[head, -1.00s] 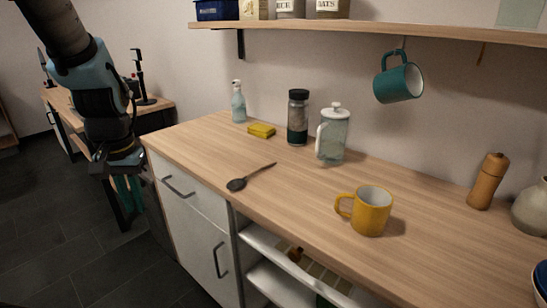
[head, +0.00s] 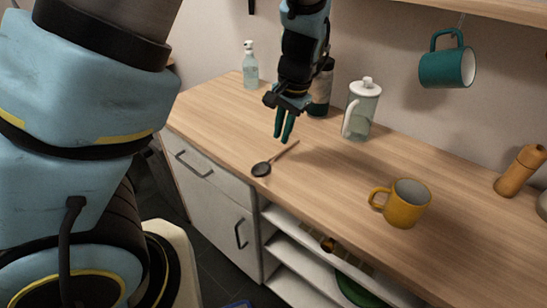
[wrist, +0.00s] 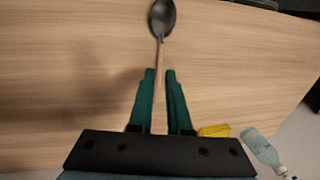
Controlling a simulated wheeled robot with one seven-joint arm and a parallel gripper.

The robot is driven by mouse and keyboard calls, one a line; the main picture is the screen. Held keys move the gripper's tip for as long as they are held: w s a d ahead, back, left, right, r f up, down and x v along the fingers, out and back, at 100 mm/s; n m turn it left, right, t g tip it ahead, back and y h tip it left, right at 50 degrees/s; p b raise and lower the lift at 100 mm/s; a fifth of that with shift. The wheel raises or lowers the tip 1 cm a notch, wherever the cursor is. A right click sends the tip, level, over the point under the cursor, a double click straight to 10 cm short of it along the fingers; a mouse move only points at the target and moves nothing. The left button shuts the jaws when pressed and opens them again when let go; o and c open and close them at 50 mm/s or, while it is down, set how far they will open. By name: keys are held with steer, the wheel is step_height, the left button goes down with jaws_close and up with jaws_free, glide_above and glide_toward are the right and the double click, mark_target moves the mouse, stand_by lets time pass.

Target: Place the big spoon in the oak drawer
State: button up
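The big spoon (head: 266,165) lies on the wooden counter, with a dark bowl and a light wooden handle. My gripper (head: 284,139) is above the counter over the handle end, its green fingers pointing down. In the wrist view the spoon (wrist: 162,22) has its bowl at the top, and its handle runs down between the fingertips of my open gripper (wrist: 160,72). Whether the fingers are at the handle's height is hard to tell. The white drawer (head: 195,168) below the counter's left end, with a dark bar handle, looks shut. I cannot tell which drawer is oak.
A yellow mug (head: 407,204) stands right of the spoon. A glass press with white lid (head: 361,108), a dark jar (head: 321,90) and a spray bottle (head: 250,66) stand at the back. A teal mug (head: 447,68) hangs above. Open shelves (head: 300,262) are below.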

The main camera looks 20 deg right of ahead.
mark_target(276, 154)
steer(key=shift+w+a+f+p, duration=0.15)
steer(key=shift+f+p, duration=0.1)
steer(key=shift+f, duration=0.85)
steer(key=shift+w+a+f+p, duration=0.15)
steer(key=shift+a+f+p, duration=0.05)
steer(key=shift+f, duration=0.85)
steer(key=shift+w+a+f+p, duration=0.15)
steer(key=shift+f+p, duration=0.1)
steer(key=shift+f, duration=0.85)
steer(key=shift+c, duration=0.3)
jaws_close()
